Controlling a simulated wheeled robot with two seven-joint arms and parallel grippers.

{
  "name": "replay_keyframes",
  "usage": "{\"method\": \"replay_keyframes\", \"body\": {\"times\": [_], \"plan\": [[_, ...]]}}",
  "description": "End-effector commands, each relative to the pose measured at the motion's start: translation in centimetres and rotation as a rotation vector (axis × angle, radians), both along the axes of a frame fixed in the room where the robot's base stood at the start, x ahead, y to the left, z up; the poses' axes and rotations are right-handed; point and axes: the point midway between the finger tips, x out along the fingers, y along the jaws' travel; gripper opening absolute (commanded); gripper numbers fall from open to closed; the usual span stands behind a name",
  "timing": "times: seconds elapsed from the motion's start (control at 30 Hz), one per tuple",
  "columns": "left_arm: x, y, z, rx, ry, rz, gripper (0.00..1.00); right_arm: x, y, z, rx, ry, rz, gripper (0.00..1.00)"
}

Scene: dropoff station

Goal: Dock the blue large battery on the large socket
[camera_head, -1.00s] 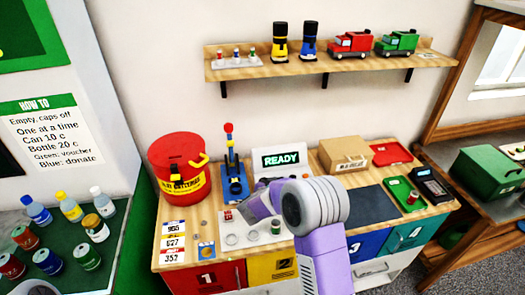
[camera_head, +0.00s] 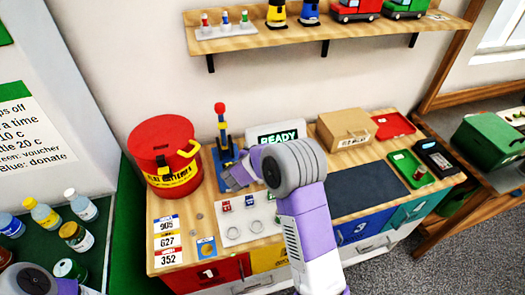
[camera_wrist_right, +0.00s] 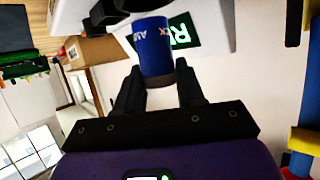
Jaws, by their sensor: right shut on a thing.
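My right gripper (camera_head: 238,178) is over the workbench, behind the white socket board (camera_head: 240,238) in the head view. In the right wrist view it is shut on the blue battery (camera_wrist_right: 152,48), a blue cylinder with white lettering and a dark end. The battery is hidden by my gripper and wrist in the head view. The board has several grey rings, one at the middle (camera_head: 257,226), and small red, blue and other labelled blocks along its back. I cannot tell which ring is the large socket. Part of my left arm shows at bottom left; its gripper is out of view.
A READY screen (camera_head: 276,136) stands behind my gripper. A blue lever device (camera_head: 224,150) is close to its left, with a red drum (camera_head: 163,152) beyond. A cardboard box (camera_head: 345,129), dark mat (camera_head: 365,190) and green tray (camera_head: 401,160) are to the right.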

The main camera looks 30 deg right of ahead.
Motion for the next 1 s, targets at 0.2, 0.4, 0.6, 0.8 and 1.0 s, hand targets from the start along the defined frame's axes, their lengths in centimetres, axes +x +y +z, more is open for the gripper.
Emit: {"method": "replay_keyframes", "body": {"times": [0.2, 0.4, 0.6, 0.8, 1.0], "plan": [[0.0, 0.0, -2.3, 0.0, 0.0, 0.0, 0.6, 0.0, 0.0, -2.3, -0.001, -0.001, 0.0, 0.04], [0.0, 0.0, -2.5, 0.0, 0.0, 0.0, 0.6, 0.0, 0.0, -2.5, -0.001, -0.002, 0.0, 0.04], [0.0, 0.0, -2.4, 0.0, 0.0, 0.0, 0.6, 0.0, 0.0, -2.4, -0.001, -0.002, 0.0, 0.04], [0.0, 0.0, -2.4, 0.0, 0.0, 0.0, 0.6, 0.0, 0.0, -2.4, -0.001, -0.002, 0.0, 0.04], [0.0, 0.0, -2.2, 0.0, 0.0, 0.0, 0.6, 0.0, 0.0, -2.3, -0.001, -0.001, 0.0, 0.04]]}}
